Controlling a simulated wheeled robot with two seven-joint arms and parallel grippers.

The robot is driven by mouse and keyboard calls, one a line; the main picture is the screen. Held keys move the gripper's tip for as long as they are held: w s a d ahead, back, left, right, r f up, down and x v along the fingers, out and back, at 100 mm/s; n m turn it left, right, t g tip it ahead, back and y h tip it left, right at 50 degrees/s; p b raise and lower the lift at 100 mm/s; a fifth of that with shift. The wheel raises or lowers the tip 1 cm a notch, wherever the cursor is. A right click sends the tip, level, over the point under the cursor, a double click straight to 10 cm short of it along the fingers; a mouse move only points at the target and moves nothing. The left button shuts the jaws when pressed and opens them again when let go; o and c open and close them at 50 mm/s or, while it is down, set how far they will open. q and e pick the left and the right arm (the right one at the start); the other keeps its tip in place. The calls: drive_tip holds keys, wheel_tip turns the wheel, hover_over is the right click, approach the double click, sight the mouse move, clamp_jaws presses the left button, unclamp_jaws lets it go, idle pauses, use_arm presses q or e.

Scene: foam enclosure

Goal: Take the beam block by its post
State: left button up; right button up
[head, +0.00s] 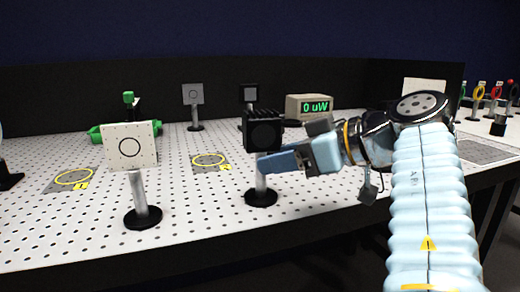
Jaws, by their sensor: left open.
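The beam block (263,132) is a black finned block with a round dark face, near the middle of the head view. It stands upright on a silver post (261,183) with a round black base (261,198) on the perforated table. My left gripper (266,163) reaches in from the right side of the picture, its blue fingers level with the upper post just under the block. The jaws are open. The fingers overlap the post in the picture and hide its upper part; I cannot tell whether they touch it. My right gripper is not in view.
A white target plate (132,146) on a post stands front left. Yellow-ringed marks (74,177) and (209,160) lie on the table.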

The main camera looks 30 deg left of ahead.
sight(260, 195)
use_arm(q)
drive_tip(key=x, duration=0.4)
drive_tip(key=shift+a+f+b, duration=0.25)
drive_tip(key=shift+f+b, duration=0.05)
drive_tip(key=shift+f, duration=0.05)
drive_tip(key=shift+c, duration=0.4)
drive_tip(key=shift+s+r, duration=0.1)
clamp_jaws()
